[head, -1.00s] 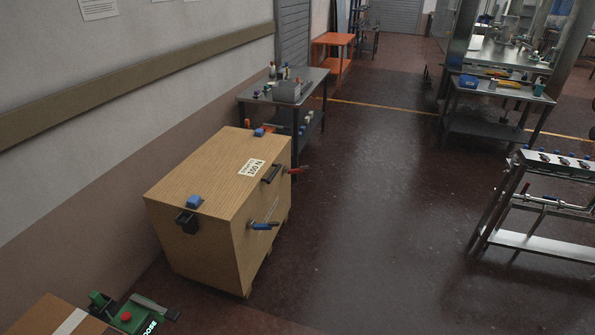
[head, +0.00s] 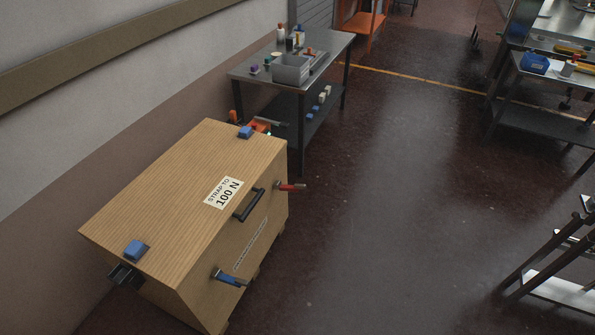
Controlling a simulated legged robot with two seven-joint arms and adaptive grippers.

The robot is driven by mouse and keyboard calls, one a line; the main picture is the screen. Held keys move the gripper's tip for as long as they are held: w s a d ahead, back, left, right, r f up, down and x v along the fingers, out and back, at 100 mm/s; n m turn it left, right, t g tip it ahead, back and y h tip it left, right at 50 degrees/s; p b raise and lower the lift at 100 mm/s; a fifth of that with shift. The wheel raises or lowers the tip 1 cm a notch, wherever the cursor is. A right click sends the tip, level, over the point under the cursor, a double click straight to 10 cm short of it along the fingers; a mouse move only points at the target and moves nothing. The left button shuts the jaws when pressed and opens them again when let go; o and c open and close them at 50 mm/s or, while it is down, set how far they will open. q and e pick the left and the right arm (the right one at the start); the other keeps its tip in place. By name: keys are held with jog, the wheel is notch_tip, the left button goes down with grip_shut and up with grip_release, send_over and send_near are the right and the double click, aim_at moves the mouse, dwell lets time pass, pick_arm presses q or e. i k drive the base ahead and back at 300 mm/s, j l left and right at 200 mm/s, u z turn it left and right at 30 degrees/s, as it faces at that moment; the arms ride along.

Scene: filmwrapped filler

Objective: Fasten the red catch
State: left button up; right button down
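The red catch (head: 290,187) is on the right-hand face of a wooden crate (head: 165,195), near its far end, and its red handle sticks out to the right. A similar blue catch (head: 230,279) is on the same face near the close end. Whether the red catch is hooked is too small to tell. A black handle (head: 249,204) sits between the two catches, at the lid's edge. Neither of my grippers is in view.
A metal table (head: 325,47) with a grey bin (head: 291,68) stands behind the crate. A dark rack (head: 545,262) is at right. The floor (head: 385,200) between is clear.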

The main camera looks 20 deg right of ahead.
aim_at(289, 188)
jog(key=i+l, duration=0.3)
jog(key=l, duration=0.15)
jog(key=i+l+u, duration=0.15)
jog(key=i+l, duration=0.5)
jog(key=l, duration=0.25)
jog(key=u, duration=0.05)
